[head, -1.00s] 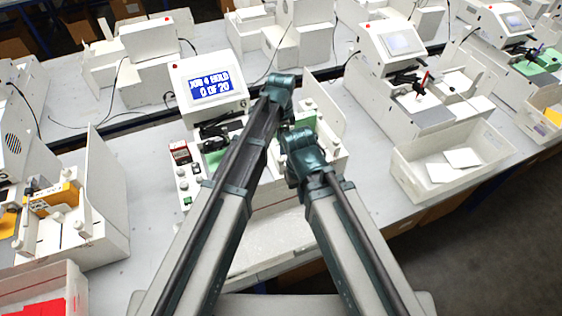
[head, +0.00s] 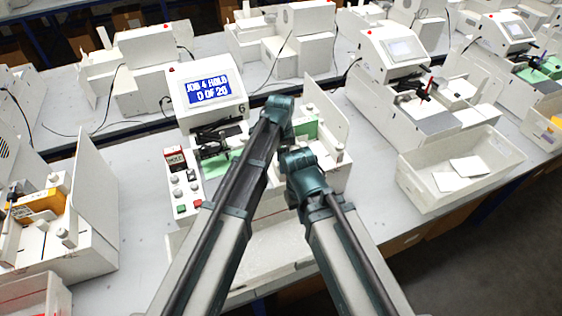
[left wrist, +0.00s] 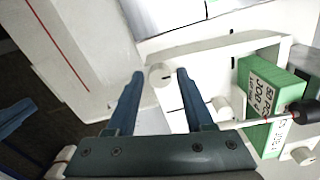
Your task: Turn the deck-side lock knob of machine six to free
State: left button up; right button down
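Machine six (head: 207,92) stands in the middle of the head view, its screen reading "JOB 4 HOLD 0 OF 20" with a 6 beside it. In the left wrist view, a round white knob (left wrist: 159,75) with a small dark mark sits at the corner of a white frame. My left gripper (left wrist: 160,72) is open, its blue fingers either side of this knob; contact cannot be told. Another white knob (left wrist: 221,105) is right of the fingers. A green block (left wrist: 265,90) lies beyond. In the head view my arms hide both grippers' fingertips and much of the deck.
A control panel (head: 182,190) with buttons and knobs is at the machine's left. An upright white side panel (head: 325,112) stands at its right. A white bin (head: 425,195) holding cards is farther right. A dark pen-like part (left wrist: 300,112) crosses near the green block.

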pick_arm(q)
grip_shut()
jog(key=n, duration=0.8)
jog(key=shift+n, duration=0.4)
jog(key=n, duration=0.4)
jog(key=shift+n, duration=2.5)
